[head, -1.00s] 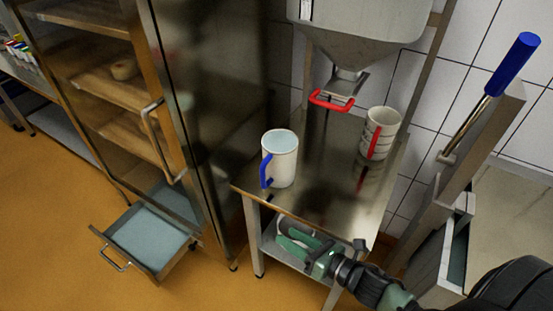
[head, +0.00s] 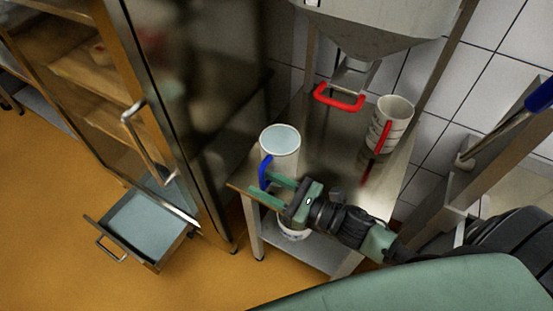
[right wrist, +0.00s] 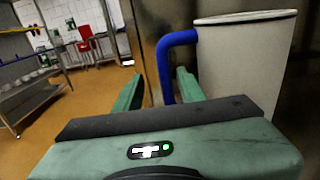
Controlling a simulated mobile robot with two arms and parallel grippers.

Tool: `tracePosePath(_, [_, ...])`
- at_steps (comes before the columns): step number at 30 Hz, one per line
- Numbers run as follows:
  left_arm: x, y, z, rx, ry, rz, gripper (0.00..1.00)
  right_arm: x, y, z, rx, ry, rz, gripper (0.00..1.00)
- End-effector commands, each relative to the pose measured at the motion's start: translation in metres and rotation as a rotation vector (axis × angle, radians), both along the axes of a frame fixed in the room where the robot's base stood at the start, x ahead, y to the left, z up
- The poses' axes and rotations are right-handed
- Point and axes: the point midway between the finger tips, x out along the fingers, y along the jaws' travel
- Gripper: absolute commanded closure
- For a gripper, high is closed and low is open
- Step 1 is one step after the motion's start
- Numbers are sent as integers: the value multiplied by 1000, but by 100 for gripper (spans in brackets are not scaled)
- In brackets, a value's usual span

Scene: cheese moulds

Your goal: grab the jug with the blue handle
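The white jug with the blue handle (head: 282,146) stands upright on the steel table (head: 345,190), near its left front corner. In the right wrist view the jug (right wrist: 243,60) is close, with its blue handle (right wrist: 170,52) to the left of its body. My right gripper (head: 266,191) is open at the jug's handle side. In the right wrist view the handle's lower part shows between the two fingers of the gripper (right wrist: 158,92). I cannot tell whether either finger touches it. My left gripper is not in view.
A second jug with a red handle (head: 391,122) stands further back on the table. A steel hopper (head: 385,30) with a red lever (head: 338,98) hangs above. A white container (head: 293,229) sits on the lower shelf. An open drawer (head: 145,226) juts out at left.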

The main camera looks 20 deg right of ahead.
Motion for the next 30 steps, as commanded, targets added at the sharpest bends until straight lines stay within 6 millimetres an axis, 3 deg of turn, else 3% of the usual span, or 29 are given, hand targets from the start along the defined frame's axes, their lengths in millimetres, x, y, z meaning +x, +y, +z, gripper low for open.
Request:
tracePosePath(6, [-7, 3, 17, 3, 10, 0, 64, 30, 16, 7, 2, -1, -1, 60])
tracePosePath(16, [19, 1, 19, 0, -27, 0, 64, 37, 23, 3, 0, 2, -1, 60])
tracePosePath(17, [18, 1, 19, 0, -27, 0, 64, 37, 22, 3, 0, 2, -1, 63])
tracePosePath(21, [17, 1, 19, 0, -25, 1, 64, 37, 22, 3, 0, 1, -1, 100])
tracePosePath(30, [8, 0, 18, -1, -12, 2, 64, 37, 22, 4, 0, 1, -1, 100])
